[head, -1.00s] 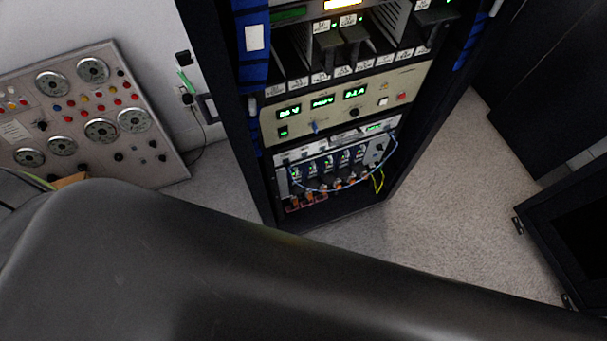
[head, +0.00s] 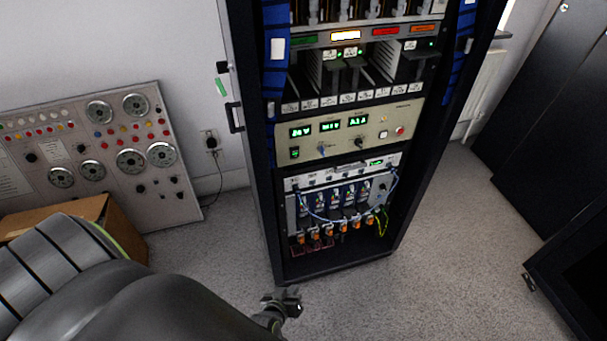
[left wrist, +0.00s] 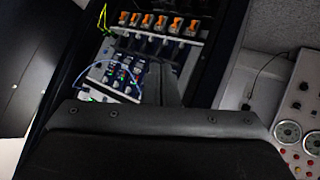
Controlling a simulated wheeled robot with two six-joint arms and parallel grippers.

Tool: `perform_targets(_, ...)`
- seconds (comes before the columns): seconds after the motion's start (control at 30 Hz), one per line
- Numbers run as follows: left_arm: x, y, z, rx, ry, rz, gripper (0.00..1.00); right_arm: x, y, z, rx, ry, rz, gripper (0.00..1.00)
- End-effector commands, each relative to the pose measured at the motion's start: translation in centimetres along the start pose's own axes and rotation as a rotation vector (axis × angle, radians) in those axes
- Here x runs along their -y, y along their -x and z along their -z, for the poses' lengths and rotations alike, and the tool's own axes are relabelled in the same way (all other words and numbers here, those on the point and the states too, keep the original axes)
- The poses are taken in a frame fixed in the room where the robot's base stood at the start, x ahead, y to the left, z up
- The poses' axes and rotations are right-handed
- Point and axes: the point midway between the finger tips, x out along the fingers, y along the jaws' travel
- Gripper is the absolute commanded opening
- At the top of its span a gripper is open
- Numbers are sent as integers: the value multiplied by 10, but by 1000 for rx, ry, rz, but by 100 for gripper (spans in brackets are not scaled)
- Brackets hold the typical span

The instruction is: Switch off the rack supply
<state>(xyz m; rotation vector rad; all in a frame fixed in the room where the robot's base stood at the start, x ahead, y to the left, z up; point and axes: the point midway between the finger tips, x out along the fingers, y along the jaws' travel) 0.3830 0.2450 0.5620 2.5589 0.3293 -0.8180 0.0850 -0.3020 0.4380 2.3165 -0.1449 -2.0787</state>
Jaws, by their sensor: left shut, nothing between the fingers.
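The equipment rack (head: 250,180) stands upright in the middle of the head view. A beige supply panel (head: 340,146) in it has three lit green displays (head: 330,126). A small green-lit switch (head: 294,153) is at the panel's lower left, a red button (head: 399,131) at its right, and a blue control and black knob lie between. My left gripper (head: 288,301) is shut and empty, low in front of the rack's foot, apart from the panel. The left wrist view shows the rack's lower modules (left wrist: 125,75) upside down. My right gripper is not in view.
Below the supply is a module row with a blue cable and orange connectors (head: 330,232). A gauge panel (head: 95,165) leans at the wall on the left, with a cardboard box (head: 95,212) before it. Dark cabinets (head: 550,100) stand right.

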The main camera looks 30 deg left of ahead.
Motion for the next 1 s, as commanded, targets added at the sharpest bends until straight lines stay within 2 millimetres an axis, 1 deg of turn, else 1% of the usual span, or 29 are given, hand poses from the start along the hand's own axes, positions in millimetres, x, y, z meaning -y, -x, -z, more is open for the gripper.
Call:
perform_targets(0.03, -18, -16, 21, -91, 65, -28, 0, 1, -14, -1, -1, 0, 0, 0)
perform_targets(0.07, -29, -22, 38, -149, 111, -44, 0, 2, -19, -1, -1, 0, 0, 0)
perform_targets(0.1, -43, -29, 61, -229, 176, -65, 0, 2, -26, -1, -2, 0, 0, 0)
perform_targets(0.17, -63, -35, 97, -356, 286, -98, 0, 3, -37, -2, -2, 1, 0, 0)
perform_targets(0.2, -75, -37, 123, -444, 366, -121, 0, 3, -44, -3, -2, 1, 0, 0)
perform_targets(0.27, -89, -35, 159, -570, 494, -151, 0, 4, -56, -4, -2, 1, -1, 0)
perform_targets(0.3, -96, -31, 181, -650, 579, -168, 0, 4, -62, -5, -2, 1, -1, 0)
perform_targets(0.4, -106, -18, 225, -818, 787, -202, 0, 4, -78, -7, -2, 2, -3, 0)
perform_targets(0.5, -109, -4, 254, -941, 967, -221, 0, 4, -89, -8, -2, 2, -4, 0)
perform_targets(0.6, -109, 7, 270, -1018, 1105, -229, 0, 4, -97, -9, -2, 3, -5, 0)
perform_targets(0.7, -108, 14, 279, -1062, 1191, -230, 0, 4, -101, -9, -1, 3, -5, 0)
perform_targets(0.8, -108, 18, 283, -1080, 1230, -230, 0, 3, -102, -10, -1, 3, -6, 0)
perform_targets(1.0, -108, 19, 284, -1083, 1237, -229, 0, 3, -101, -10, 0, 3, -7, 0)
